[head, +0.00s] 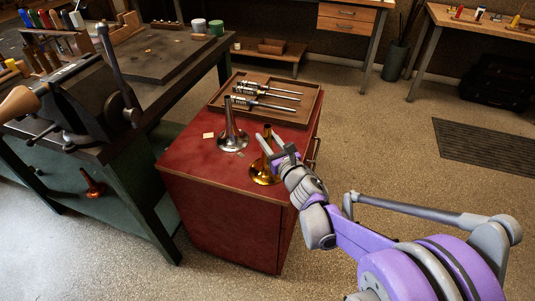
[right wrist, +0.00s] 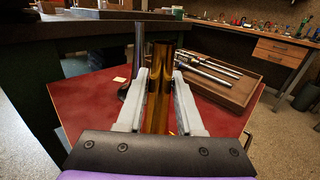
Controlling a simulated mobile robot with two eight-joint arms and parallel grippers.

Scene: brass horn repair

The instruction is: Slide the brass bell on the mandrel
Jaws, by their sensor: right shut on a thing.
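The brass bell (head: 262,176) stands flare down on the red cabinet top, its narrow tube upward. My right gripper (head: 271,144) is shut on its tube. In the right wrist view the brass tube (right wrist: 158,85) rises between the two grey fingers; its flare is mostly hidden there. A dark vise (head: 85,100) is on the workbench at left, with a long grey bar (head: 112,62) and a tan tapered piece (head: 18,103) by it. I cannot tell which of these is the mandrel. My left gripper is not in view.
A silver bell (head: 232,136) stands just left of the brass one. A wooden tray (head: 314,112) with several tools lies behind them on the red cabinet (head: 215,185). The workbench (head: 150,125) stands left of the cabinet.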

